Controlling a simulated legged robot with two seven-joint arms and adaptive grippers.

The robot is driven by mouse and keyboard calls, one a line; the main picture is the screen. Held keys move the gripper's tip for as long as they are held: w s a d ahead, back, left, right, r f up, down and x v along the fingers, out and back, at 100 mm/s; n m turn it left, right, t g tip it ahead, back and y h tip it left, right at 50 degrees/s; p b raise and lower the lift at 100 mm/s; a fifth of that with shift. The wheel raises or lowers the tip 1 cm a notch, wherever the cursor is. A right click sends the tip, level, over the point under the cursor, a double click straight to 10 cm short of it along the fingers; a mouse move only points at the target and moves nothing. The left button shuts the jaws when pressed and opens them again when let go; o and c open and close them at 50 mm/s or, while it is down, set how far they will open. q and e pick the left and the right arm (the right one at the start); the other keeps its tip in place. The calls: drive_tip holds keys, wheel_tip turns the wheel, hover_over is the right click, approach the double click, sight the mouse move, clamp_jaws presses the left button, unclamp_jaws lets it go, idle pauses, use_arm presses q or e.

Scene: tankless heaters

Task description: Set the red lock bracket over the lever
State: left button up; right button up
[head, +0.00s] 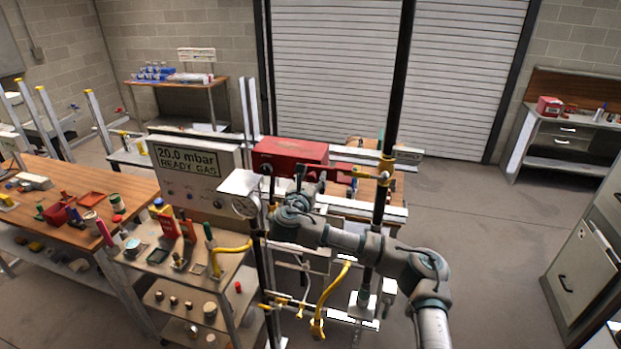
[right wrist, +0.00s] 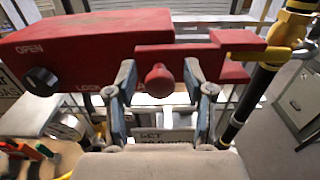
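The red lock bracket (head: 290,152) is a long red body marked OPEN and LOCK. In the right wrist view the bracket (right wrist: 85,45) fills the upper part, with a black knob (right wrist: 41,81) at its left. A round red knob (right wrist: 159,80) sticks out from its front. My right gripper (right wrist: 160,82) is open, one finger on each side of this knob with visible gaps. In the head view the gripper (head: 307,178) is just below the bracket. The yellow lever (right wrist: 243,55) shows at the bracket's right end; how far it sits inside is unclear. My left gripper is out of view.
A black vertical pipe (head: 398,80) with a yellow fitting (head: 386,168) stands right of the bracket. A cart (head: 160,256) and wooden bench (head: 88,190) hold small items. Floor at right is clear.

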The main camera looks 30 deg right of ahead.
drive_tip(key=v, duration=1.2)
drive_tip(key=shift+d+f, duration=0.1)
drive_tip(key=shift+d, duration=0.05)
